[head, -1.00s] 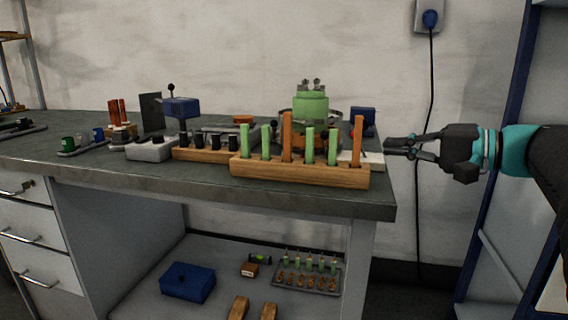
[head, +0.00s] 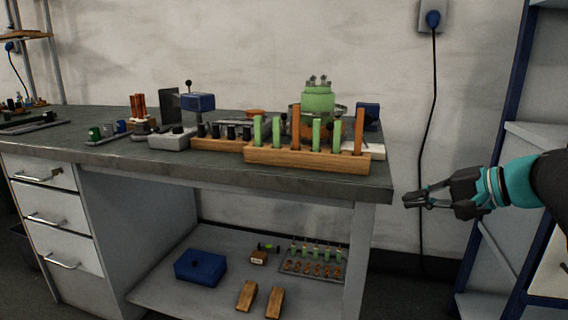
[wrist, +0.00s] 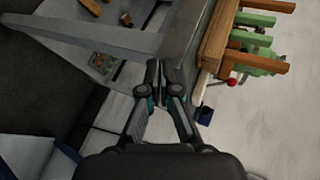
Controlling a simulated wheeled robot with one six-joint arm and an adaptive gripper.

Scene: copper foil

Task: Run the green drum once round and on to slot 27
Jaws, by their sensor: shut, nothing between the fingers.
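The green drum (head: 318,100) stands upright toward the back right of the workbench, with small metal posts on its top. Its lower part is partly hidden behind a wooden rack (head: 300,160) of green and orange bars. Slot numbers are too small to read, so I cannot pick out slot 27. In the wrist view, green parts (wrist: 262,64) show behind the rack's bars, and a red knob (wrist: 232,82) sits beside the rack. My gripper (head: 408,201) is shut and empty, off the bench's right end and a little below its top. It also shows in the wrist view (wrist: 160,66).
A second wooden rack (head: 222,147) with black pieces, a blue device (head: 198,102) and a grey box (head: 171,139) stand along the bench. The bench's right corner (head: 388,190) is near my gripper. A blue shelf frame (head: 505,120) stands at right.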

